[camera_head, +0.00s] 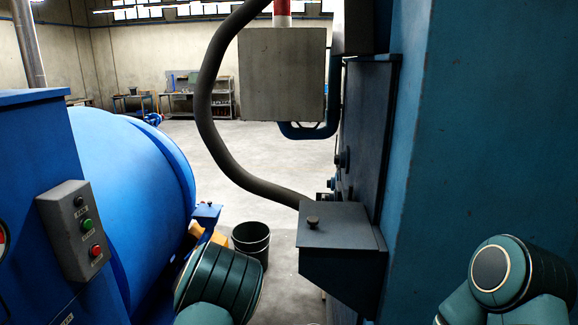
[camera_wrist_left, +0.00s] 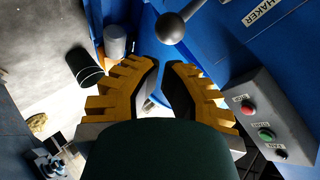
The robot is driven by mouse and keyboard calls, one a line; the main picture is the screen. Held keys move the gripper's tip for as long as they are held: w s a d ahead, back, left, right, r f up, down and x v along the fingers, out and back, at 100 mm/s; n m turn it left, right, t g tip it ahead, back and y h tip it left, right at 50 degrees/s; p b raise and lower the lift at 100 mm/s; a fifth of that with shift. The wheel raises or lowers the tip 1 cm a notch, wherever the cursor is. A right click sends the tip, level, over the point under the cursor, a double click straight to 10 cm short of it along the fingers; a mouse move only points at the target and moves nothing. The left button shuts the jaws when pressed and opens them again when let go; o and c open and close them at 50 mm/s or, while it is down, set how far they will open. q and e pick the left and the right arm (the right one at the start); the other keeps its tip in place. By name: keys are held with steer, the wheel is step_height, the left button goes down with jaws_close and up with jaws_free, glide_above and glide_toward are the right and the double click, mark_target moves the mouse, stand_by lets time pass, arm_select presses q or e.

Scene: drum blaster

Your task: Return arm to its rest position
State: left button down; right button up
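My left arm's dark green link (camera_head: 220,279) comes up at the bottom of the head view, left of centre. In the left wrist view my left gripper (camera_wrist_left: 163,72) shows two yellow, ribbed fingers with black pads. They stand apart with nothing between them. The gripper is close to the blue machine, and a dark ball-ended lever (camera_wrist_left: 170,28) is just beyond the fingertips.
A grey button box (camera_head: 75,231) is on the blue machine at left, near a big blue drum (camera_head: 130,190). A dark bin (camera_head: 251,239) stands on the floor. A grey hopper box (camera_head: 342,250) and teal cabinet (camera_head: 490,130) are at right. Open floor lies behind.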

arm_select(q)
steer(key=s+d+f+n+g+h+b, duration=0.2)
steer(key=s+d+f+g+h+b, duration=0.35)
steer(key=s+d+f, duration=0.85)
steer(key=s+d+n+h, duration=0.1)
steer(key=s+d+h, duration=0.5)
steer(key=d, duration=0.5)
steer(key=shift+h+b, duration=0.4)
steer(key=shift+h, duration=0.15)
steer(key=shift+a+t, duration=0.15)
steer(key=shift+t, duration=0.1)
